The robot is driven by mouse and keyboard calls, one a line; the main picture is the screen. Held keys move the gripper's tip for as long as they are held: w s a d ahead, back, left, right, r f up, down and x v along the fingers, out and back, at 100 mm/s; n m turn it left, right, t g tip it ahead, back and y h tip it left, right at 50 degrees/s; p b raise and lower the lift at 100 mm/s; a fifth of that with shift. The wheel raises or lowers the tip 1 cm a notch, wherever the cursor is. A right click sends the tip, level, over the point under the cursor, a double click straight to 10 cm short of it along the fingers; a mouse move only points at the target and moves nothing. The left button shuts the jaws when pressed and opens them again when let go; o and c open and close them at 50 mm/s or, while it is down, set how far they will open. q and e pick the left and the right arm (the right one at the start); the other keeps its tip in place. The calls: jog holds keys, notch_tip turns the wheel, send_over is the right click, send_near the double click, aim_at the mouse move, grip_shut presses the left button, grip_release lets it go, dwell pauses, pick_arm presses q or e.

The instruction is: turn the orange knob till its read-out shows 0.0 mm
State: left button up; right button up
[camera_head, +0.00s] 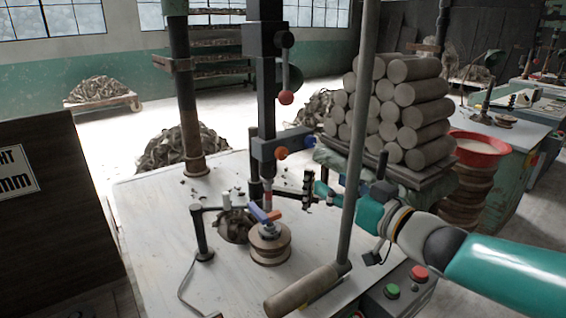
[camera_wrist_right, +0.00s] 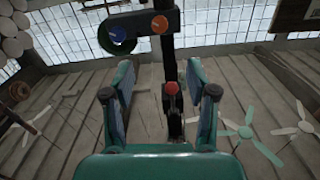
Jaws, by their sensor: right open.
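My left gripper is not in view.
A red ball (camera_head: 286,97) hangs on a lever above the knob. A grey pole (camera_head: 360,130) with a thick handle (camera_head: 303,290) stands in front. Round discs (camera_head: 270,245) sit under the column. Stacked clay rolls (camera_head: 408,105) are at the right.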

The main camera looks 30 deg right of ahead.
aim_at(284, 154)
jog(key=w, duration=0.5)
jog(key=w+a, duration=0.1)
jog(key=w, duration=0.5)
jog(key=w+a+p, duration=0.1)
jog(key=w, duration=0.4)
jog(key=shift+w+a+r, duration=0.15)
jog(key=shift+w, duration=0.05)
jog(key=shift+c, duration=0.3)
grip_shut()
